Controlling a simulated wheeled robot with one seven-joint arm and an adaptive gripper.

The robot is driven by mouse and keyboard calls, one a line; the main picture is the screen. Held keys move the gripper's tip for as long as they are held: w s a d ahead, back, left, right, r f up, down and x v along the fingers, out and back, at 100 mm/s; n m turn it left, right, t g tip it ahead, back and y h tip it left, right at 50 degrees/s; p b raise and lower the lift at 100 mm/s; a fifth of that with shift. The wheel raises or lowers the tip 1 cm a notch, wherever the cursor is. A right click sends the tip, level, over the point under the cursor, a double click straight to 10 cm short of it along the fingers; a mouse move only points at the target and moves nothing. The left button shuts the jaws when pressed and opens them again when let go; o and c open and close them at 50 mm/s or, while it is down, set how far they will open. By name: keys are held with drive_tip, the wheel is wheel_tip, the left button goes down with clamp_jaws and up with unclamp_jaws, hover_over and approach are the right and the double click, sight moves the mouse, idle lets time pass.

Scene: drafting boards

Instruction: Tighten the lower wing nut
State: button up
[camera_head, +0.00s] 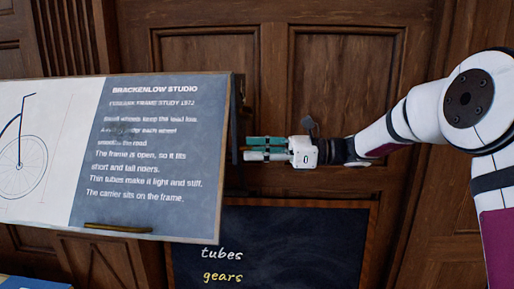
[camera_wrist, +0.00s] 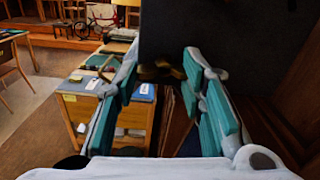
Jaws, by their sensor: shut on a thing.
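The drafting board (camera_head: 150,150) stands tilted at the left of the head view, with its right edge facing my gripper (camera_head: 248,148). My gripper reaches in from the right, at the lower part of that edge. In the wrist view, the brass-coloured lower wing nut (camera_wrist: 161,71) shows between the teal-padded fingers, against the dark side of the board (camera_wrist: 190,30). The fingers are shut on it. In the head view the fingers and the board edge hide this nut. A dark fitting (camera_head: 240,88) shows higher on the same edge; its details are too small to tell.
A chalkboard (camera_head: 275,245) with "tubes" and "gears" stands below my gripper. Panelled wooden doors (camera_head: 345,85) are behind. A brass-coloured ledge (camera_head: 118,228) is at the board's lower edge. The wrist view shows a wooden desk (camera_wrist: 85,105) and open floor (camera_wrist: 35,95) at left.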

drive_tip(key=shift+w+r+m, duration=0.25)
drive_tip(key=shift+w+m, duration=0.05)
drive_tip(key=shift+m, duration=0.4)
drive_tip(key=shift+d+f+t, duration=0.1)
drive_tip(key=shift+t, duration=0.2)
drive_tip(key=shift+c, duration=0.3)
drive_tip(key=o, duration=1.4)
drive_tip(key=shift+w+f+m, duration=0.1)
drive_tip(key=shift+w+m, duration=0.05)
drive_tip(key=shift+m, duration=0.15)
drive_tip(key=d, duration=1.2)
drive_tip(key=shift+s, duration=0.35)
drive_tip(key=shift+a, duration=0.1)
